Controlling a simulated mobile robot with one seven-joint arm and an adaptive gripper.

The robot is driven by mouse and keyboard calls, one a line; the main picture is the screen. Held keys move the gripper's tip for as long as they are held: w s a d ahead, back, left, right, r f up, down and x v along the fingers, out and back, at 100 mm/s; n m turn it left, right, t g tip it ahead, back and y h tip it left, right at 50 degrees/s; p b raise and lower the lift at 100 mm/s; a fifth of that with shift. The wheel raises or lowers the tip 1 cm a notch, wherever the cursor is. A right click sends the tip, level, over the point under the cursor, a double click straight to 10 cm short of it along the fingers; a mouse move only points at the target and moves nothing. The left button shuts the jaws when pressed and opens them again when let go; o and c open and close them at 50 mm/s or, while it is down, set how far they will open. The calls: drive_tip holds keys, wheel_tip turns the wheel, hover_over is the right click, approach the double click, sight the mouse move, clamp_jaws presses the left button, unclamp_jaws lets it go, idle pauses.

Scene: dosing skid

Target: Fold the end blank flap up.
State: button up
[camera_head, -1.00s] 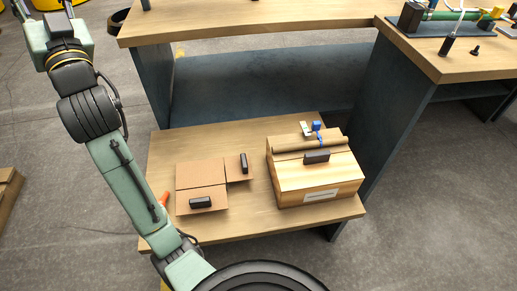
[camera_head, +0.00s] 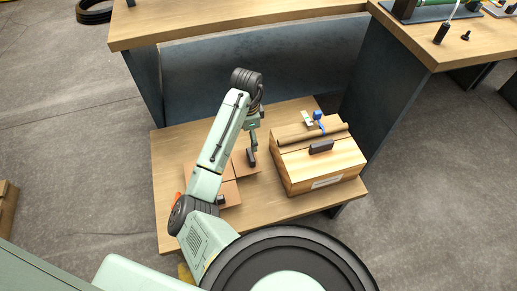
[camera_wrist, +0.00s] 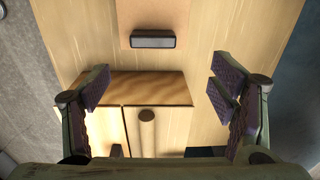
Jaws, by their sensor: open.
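The brown cardboard blank (camera_head: 229,188) lies on the low wooden table, partly hidden by my arm.
A wooden box (camera_head: 318,166) with a cardboard roll (camera_head: 310,133) on top stands just right of the flap. A small blue-and-white item (camera_head: 318,116) is behind the roll. The higher bench (camera_head: 240,27) is at the back.

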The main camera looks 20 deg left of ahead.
sight(251, 154)
drive_tip(key=shift+s+d+f+g, duration=0.2)
drive_tip(key=shift+s+f+g, duration=0.15)
drive_tip(key=shift+f, duration=0.35)
wheel_tip(251, 154, down, 10)
drive_tip(key=shift+p, duration=0.6)
drive_tip(key=shift+c, duration=0.3)
drive_tip(key=shift+r, duration=0.1)
drive_tip(key=c, duration=1.6)
